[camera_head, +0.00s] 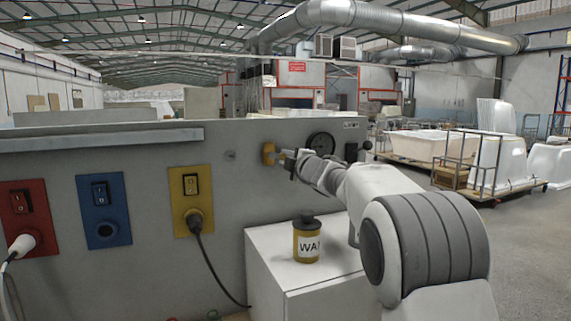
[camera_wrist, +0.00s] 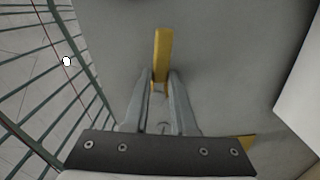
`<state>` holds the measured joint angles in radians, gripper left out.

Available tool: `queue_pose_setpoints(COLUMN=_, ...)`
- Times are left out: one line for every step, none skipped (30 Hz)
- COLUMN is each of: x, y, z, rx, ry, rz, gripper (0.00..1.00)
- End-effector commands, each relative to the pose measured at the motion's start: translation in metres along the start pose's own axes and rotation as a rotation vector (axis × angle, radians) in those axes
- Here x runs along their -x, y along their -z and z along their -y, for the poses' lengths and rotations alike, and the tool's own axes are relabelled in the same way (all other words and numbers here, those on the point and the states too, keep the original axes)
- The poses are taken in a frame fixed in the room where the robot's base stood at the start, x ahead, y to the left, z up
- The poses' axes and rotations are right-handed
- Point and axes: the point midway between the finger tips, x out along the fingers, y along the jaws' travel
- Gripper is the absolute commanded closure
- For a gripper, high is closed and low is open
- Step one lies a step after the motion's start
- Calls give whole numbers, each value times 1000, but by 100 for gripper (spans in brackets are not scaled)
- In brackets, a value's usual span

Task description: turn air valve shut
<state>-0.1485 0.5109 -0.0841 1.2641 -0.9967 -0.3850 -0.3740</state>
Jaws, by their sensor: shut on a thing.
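The air valve's yellow handle (camera_head: 268,154) is on the grey panel, left of a round dark gauge (camera_head: 321,144). In the wrist view the handle (camera_wrist: 162,50) is a yellow bar that runs up the picture from between my fingertips. My gripper (camera_head: 282,156) reaches the panel from the right in the head view. In the wrist view my gripper (camera_wrist: 160,80) has its two grey fingers closed on the handle's lower end. The valve body behind the handle is mostly hidden.
Red (camera_head: 27,223), blue (camera_head: 113,210) and yellow (camera_head: 203,215) switch plates are on the panel at left; cables hang from the red and yellow ones. A labelled yellow can (camera_head: 307,243) stands on a white cabinet (camera_head: 275,259) below my arm. Tub shells (camera_head: 425,146) stand far right.

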Motion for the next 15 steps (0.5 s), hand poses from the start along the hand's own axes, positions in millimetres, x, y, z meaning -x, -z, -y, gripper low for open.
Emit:
queue_pose_setpoints(x=0, y=0, z=0, rx=34, ry=0, rz=1, gripper=100)
queue_pose_setpoints(x=0, y=0, z=-1, rx=52, ry=1, rz=1, gripper=100)
queue_pose_setpoints(x=0, y=0, z=-2, rx=75, ry=1, rz=1, gripper=100)
queue_pose_setpoints(x=0, y=0, z=-2, rx=90, ry=1, rz=1, gripper=100)
queue_pose_setpoints(x=0, y=0, z=-3, rx=105, ry=1, rz=1, gripper=100)
queue_pose_setpoints(x=0, y=0, z=-3, rx=124, ry=1, rz=1, gripper=100)
queue_pose_setpoints(x=0, y=0, z=-4, rx=136, ry=1, rz=1, gripper=100)
queue_pose_setpoints(x=0, y=0, z=-4, rx=147, ry=1, rz=1, gripper=100)
queue_pose_setpoints(x=0, y=0, z=-4, rx=160, ry=1, rz=1, gripper=100)
queue_pose_setpoints(x=0, y=0, z=-5, rx=169, ry=1, rz=1, gripper=100)
queue_pose_setpoints(x=0, y=0, z=-5, rx=177, ry=1, rz=1, gripper=100)
queue_pose_setpoints(x=0, y=0, z=-5, rx=185, ry=1, rz=1, gripper=100)
queue_pose_setpoints(x=0, y=0, z=-6, rx=190, ry=1, rz=1, gripper=100)
queue_pose_setpoints(x=0, y=0, z=-6, rx=195, ry=1, rz=1, gripper=100)
queue_pose_setpoints(x=0, y=0, z=-6, rx=200, ry=1, rz=1, gripper=100)
